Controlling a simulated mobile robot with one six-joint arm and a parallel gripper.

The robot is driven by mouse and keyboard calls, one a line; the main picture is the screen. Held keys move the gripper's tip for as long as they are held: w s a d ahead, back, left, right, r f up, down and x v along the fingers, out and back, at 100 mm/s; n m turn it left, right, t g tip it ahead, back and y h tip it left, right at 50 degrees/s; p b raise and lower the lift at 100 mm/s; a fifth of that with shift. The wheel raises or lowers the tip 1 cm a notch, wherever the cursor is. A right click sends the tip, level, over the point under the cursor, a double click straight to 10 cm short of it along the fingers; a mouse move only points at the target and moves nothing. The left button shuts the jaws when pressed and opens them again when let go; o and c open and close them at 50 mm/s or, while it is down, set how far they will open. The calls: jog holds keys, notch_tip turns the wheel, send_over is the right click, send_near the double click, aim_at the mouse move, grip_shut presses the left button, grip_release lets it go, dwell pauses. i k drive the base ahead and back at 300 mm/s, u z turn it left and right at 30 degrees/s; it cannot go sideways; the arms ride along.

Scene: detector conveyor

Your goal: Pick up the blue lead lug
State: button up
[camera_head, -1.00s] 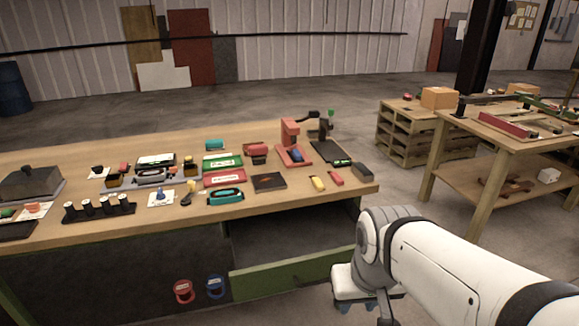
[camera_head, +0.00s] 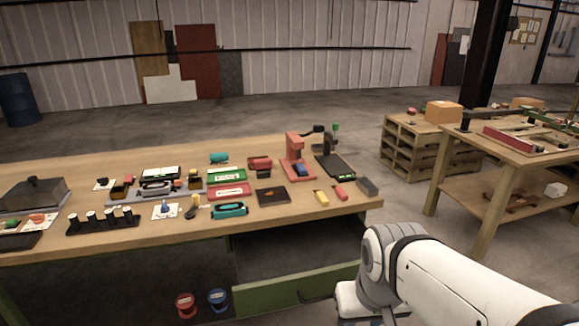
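A small blue piece stands upright on a white card (camera_head: 165,211) near the front of the long wooden workbench (camera_head: 290,217). It may be the blue lead lug (camera_head: 165,205), but it is too small to be sure. Another blue piece (camera_head: 302,170) sits in the red press (camera_head: 296,150) at the bench's right part. My white arm (camera_head: 455,285) comes in from the lower right, in front of the bench. Its fingers do not show; the end is cut off by the bottom edge. Nothing held is visible.
A black stand with several white-topped posts (camera_head: 104,219) is left of the card. Red and green trays, a teal device (camera_head: 230,211) and a black plate (camera_head: 272,197) lie to the right. An open green-fronted drawer (camera_head: 275,292) juts out below. A second table (camera_head: 480,139) stands at right.

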aim_at(302, 168)
jog(key=z, duration=3.3)
jog(key=k, duration=1.1)
jog(key=u, duration=1.9)
jog(key=i, duration=1)
jog(key=u, duration=0.1)
